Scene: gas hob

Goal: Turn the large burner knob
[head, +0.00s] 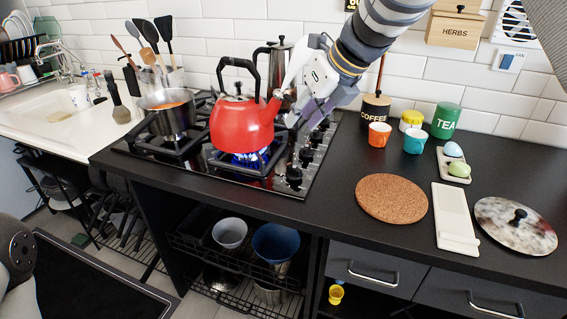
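The gas hob (165,160) is set in the black counter, with a row of black knobs along its right edge. The nearest knob (294,178) and the one behind it (306,157) show clearly; further knobs (317,137) run back beside my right gripper. I cannot tell from here which knob is the large burner's. My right gripper (290,108) points down over the rear of the hob's right side, just right of the red kettle (240,125). Its fingertips are partly hidden, so its opening and any touch on a knob are unclear. My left gripper is out of view.
A blue flame (250,158) burns under the kettle. A dark pot (168,112) with orange contents stands on the left burner, a tall moka pot (272,68) behind the kettle. The counter right of the knobs is clear up to a cork mat (391,198); an orange mug (379,134) stands further back.

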